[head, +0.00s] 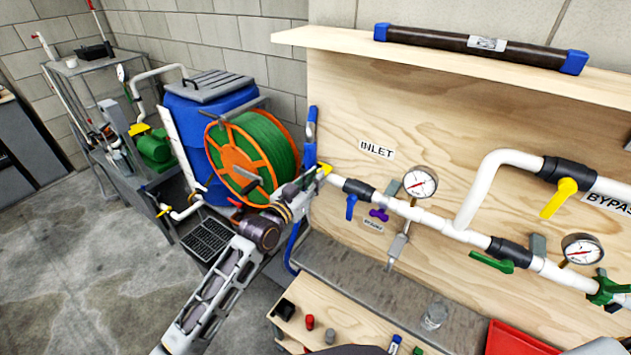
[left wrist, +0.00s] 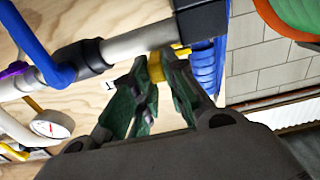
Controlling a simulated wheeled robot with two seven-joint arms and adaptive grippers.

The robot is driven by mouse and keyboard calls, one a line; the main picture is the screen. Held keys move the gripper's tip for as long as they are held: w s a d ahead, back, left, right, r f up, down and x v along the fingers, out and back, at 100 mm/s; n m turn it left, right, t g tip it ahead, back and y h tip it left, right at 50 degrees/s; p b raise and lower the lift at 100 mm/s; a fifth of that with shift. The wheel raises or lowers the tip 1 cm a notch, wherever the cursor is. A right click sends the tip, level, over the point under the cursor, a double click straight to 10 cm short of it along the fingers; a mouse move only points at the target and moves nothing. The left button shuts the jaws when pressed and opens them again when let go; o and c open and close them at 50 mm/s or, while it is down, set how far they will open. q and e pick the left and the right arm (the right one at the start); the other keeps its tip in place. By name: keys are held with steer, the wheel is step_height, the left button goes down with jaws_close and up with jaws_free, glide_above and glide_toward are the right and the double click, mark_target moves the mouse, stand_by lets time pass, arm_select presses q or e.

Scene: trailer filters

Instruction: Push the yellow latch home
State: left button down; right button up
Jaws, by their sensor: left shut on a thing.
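The yellow latch (head: 325,168) is at the left end of the white inlet pipe, by the blue hose fitting on the edge of the plywood panel. My left gripper (head: 312,181) reaches up to it from the lower left. In the left wrist view, the gripper's green-padded fingers (left wrist: 156,75) are closed on the yellow latch (left wrist: 155,66), beside the pipe's dark end collar (left wrist: 201,18). The fingers hide part of the latch, so I cannot tell how far in it sits. My right gripper is not in view.
A blue-handled valve (head: 351,205) and a pressure gauge (head: 420,182) are just right of the latch. A hose reel (head: 240,160) and blue barrel (head: 190,105) stand behind my left arm. Below is a wooden shelf (head: 345,322) with small loose parts.

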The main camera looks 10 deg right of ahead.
arm_select(q)
steer(key=shift+w+a+b, duration=0.3)
steer(key=shift+w+a, duration=0.4)
steer(key=shift+a, duration=0.05)
steer(key=c, duration=1.4)
jaws_free()
steer(key=shift+w+a, duration=0.1)
steer(key=shift+w, duration=0.05)
steer(key=shift+c, duration=0.2)
steer(key=shift+s, duration=0.2)
steer(key=v, duration=1.1)
steer(key=shift+s+a, duration=0.2)
steer(key=shift+a, duration=0.1)
steer(key=shift+w+r, duration=0.1)
steer(key=shift+r, duration=0.05)
